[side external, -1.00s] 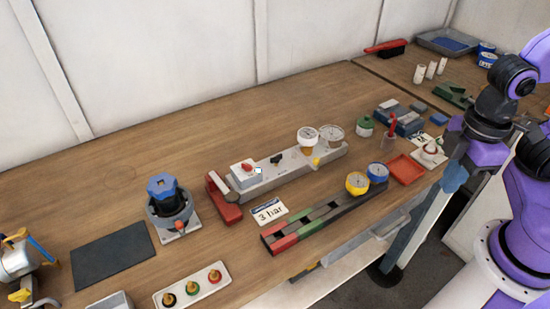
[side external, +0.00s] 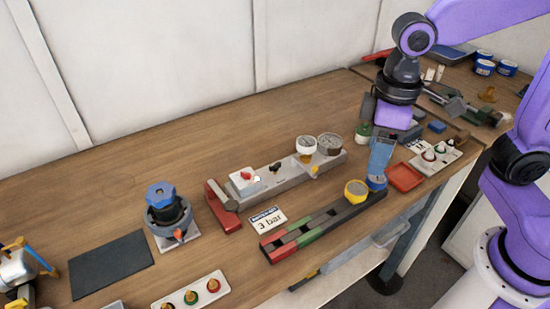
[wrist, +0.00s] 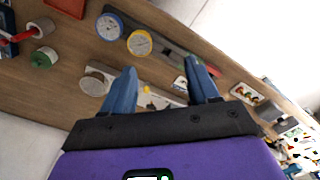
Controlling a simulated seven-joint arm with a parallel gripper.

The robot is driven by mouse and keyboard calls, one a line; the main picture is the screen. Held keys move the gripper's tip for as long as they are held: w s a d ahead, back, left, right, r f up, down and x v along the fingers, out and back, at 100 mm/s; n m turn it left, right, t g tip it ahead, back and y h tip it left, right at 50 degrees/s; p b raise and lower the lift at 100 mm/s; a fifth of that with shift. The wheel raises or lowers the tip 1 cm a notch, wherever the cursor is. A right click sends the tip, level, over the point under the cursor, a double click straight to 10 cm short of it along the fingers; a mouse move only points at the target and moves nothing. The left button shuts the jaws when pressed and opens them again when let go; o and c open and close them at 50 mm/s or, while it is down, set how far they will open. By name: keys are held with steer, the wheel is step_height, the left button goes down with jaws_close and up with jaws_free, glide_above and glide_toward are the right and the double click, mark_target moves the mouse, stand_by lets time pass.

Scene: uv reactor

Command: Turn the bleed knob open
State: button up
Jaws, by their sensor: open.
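A long grey manifold block (side external: 290,174) lies on the bench in the middle of the side view. It carries a red knob (side external: 246,175), a black knob (side external: 275,167), a small yellow knob (side external: 315,169) and two round gauges. I cannot tell from labels which knob is the bleed knob. My gripper (side external: 377,178) hangs with its blue fingers pointing down, to the right of the manifold and apart from it. In the wrist view my gripper (wrist: 163,66) is open and empty, with the yellow knob (wrist: 146,89) seen between the fingers.
A yellow gauge (side external: 356,192) and a blue gauge stand on a dark rail in front of the manifold, near my fingers. A red tray (side external: 405,177) lies to the right. A "3 bar" card (side external: 267,219) lies in front. The bench behind the manifold is clear.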

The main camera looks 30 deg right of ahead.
mark_target(275, 164)
steer(key=w+a+r+m, duration=0.2)
steer(key=w+a+m, duration=0.2)
steer(key=w, duration=0.6)
steer(key=w+a+r+m, duration=0.2)
steer(key=w+a+m, duration=0.25)
steer(key=w, duration=0.55)
step_height(275, 164, down, 17)
steer(key=shift+s+f, duration=0.1)
steer(key=c, duration=1)
